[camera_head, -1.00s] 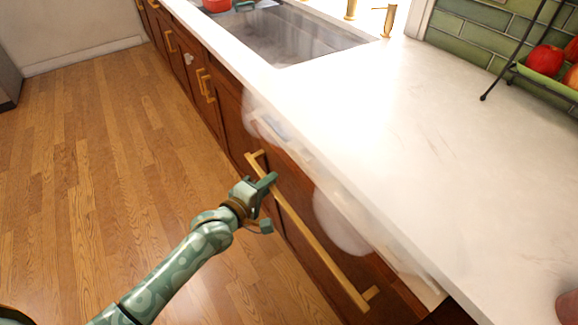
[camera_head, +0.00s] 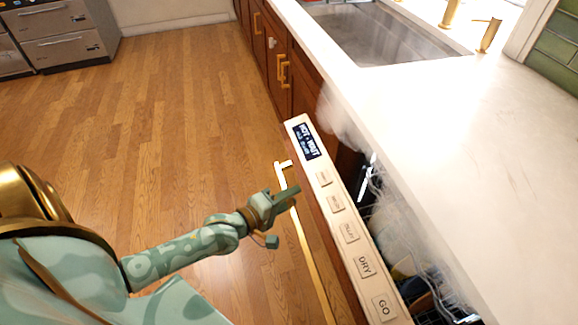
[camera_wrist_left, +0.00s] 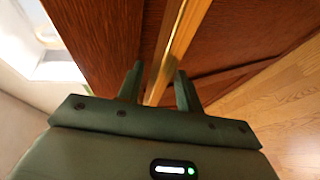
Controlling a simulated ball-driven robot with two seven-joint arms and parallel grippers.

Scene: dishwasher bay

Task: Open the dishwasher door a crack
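The dishwasher door (camera_head: 345,232) stands tilted out from under the counter, open by a gap. Its top edge shows a pale control panel with a dark display (camera_head: 306,141) and several buttons, including DRY and GO. The long gold handle (camera_head: 305,245) runs along its front. My left gripper (camera_head: 279,218) is at the handle's upper part in the head view. In the left wrist view its fingers (camera_wrist_left: 160,88) are spread on either side of the handle (camera_wrist_left: 178,45), near the dark red wood front. My right gripper is not in view.
Steam (camera_head: 340,115) rises from the gap. Dishes and a dark rack (camera_head: 435,305) show dimly inside. The white counter (camera_head: 460,150) with a sink (camera_head: 385,35) lies above and right. The wooden floor (camera_head: 170,120) is clear on the left.

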